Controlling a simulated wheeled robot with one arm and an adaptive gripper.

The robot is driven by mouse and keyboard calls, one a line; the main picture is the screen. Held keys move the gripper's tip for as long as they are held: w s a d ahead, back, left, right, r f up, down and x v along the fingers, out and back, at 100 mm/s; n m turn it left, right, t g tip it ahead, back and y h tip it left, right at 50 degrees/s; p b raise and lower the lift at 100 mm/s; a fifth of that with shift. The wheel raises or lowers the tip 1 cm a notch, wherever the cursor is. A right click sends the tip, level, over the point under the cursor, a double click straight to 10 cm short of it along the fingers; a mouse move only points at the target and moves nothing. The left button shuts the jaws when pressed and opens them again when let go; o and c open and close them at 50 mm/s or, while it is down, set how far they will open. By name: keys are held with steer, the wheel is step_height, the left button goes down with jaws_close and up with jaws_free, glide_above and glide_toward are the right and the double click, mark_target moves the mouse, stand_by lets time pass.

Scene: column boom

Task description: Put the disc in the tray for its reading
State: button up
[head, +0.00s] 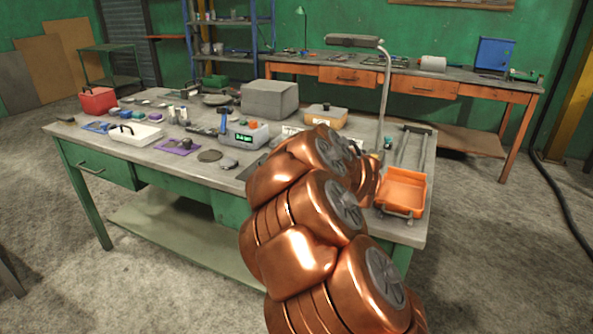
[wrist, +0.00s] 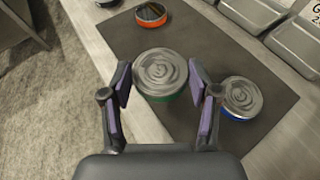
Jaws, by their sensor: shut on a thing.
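In the wrist view my gripper (wrist: 160,82) has its purple-padded fingers on either side of a round grey disc (wrist: 161,72) with a swirled top and a green rim. It is shut on this disc, over a dark mat (wrist: 195,40); I cannot tell whether the disc is lifted. Grey metal trays (wrist: 298,44) stand at the upper right, with a cut-off white label beside them. In the head view a meter (head: 246,136) shows green digits too small to read. My copper arm hides the gripper and disc there.
A blue-rimmed disc (wrist: 243,98) lies close to the right finger, and an orange-rimmed disc (wrist: 151,15) is farther up. In the head view an orange bin (head: 404,184) and a lamp (head: 384,85) stand at the bench's right. A grey box (head: 269,98) stands behind the meter.

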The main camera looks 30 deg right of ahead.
steer(key=shift+w+d+f+p, duration=0.1)
steer(key=shift+w+d+p, duration=0.15)
steer(key=shift+w+d, duration=0.65)
steer(key=shift+w+d+f+p, duration=0.1)
steer(key=shift+w+d+p, duration=0.25)
steer(key=shift+w, duration=1.05)
steer(key=shift+w+d+f+p, duration=0.15)
steer(key=shift+w+d, duration=0.6)
steer(key=shift+w, duration=0.4)
steer(key=shift+f, duration=1.75)
steer(key=shift+f, duration=0.2)
steer(key=o, duration=1.6)
steer(key=shift+o, duration=0.2)
steer(key=shift+r, duration=0.1)
steer(key=shift+s+r, duration=0.1)
steer(key=shift+r, duration=0.1)
steer(key=shift+b+v, duration=0.5)
steer(key=shift+v, duration=5.35)
steer(key=shift+d, duration=0.1)
